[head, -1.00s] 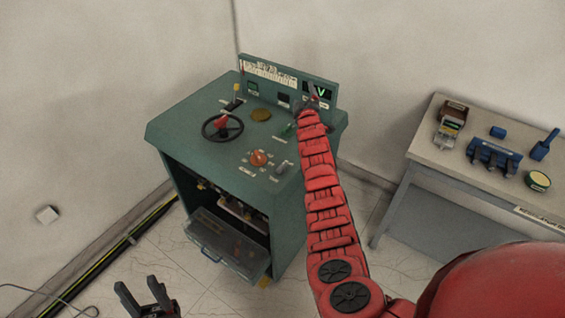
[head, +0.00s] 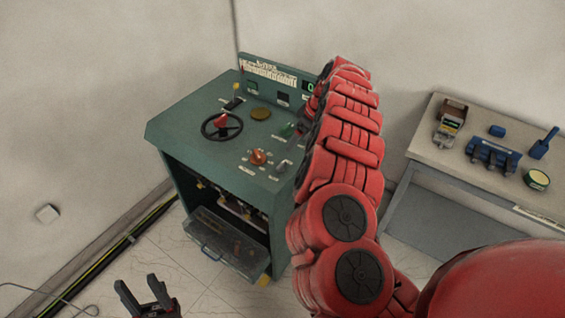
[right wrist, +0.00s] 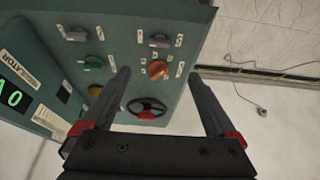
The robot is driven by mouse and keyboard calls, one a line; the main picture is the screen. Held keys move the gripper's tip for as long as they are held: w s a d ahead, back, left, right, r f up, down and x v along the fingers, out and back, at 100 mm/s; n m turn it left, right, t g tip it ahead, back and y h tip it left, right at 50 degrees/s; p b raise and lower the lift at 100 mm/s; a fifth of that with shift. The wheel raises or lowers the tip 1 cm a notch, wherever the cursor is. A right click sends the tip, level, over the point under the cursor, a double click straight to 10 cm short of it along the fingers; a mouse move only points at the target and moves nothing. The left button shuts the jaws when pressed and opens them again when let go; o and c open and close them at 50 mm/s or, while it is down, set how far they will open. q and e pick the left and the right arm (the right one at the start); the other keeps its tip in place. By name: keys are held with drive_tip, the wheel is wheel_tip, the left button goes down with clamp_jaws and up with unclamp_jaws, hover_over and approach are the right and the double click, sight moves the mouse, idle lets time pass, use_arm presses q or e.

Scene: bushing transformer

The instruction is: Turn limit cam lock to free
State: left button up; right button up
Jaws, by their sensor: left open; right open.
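The teal control cabinet (head: 185,115) carries several controls on its top. I cannot read which is the limit cam lock. An orange knob (head: 258,157) and a small grey knob (head: 282,167) stand near the front edge; both show in the right wrist view, the orange knob (right wrist: 157,69) beside the grey knob (right wrist: 158,40). A green knob (right wrist: 92,63) and a second grey knob (right wrist: 75,33) lie left of them. My right gripper (right wrist: 160,78) is open and empty above the panel, its fingers framing the orange knob; my arm hides it in the head view. My left gripper (head: 146,295) is open, low at the front.
An open drawer (head: 228,245) juts out below. A bench (head: 425,150) with blue parts and boxes stands at right. A cable lies on the floor at left.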

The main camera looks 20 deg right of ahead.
drive_tip(key=b, duration=0.2)
approach(281, 164)
drive_tip(key=b+x, duration=0.1)
drive_tip(key=b, duration=0.1)
drive_tip(key=b+x, duration=0.2)
drive_tip(key=b, duration=0.1)
drive_tip(key=shift+s+d+f, duration=0.2)
drive_tip(key=shift+s, duration=0.05)
drive_tip(key=shift+w+a, duration=0.25)
drive_tip(key=p+x, duration=0.1)
drive_tip(key=x, duration=0.2)
drive_tip(key=shift+d, duration=0.15)
drive_tip(key=shift+x, duration=1.1)
drive_tip(key=c, duration=1.4)
drive_tip(key=shift+o, duration=0.2)
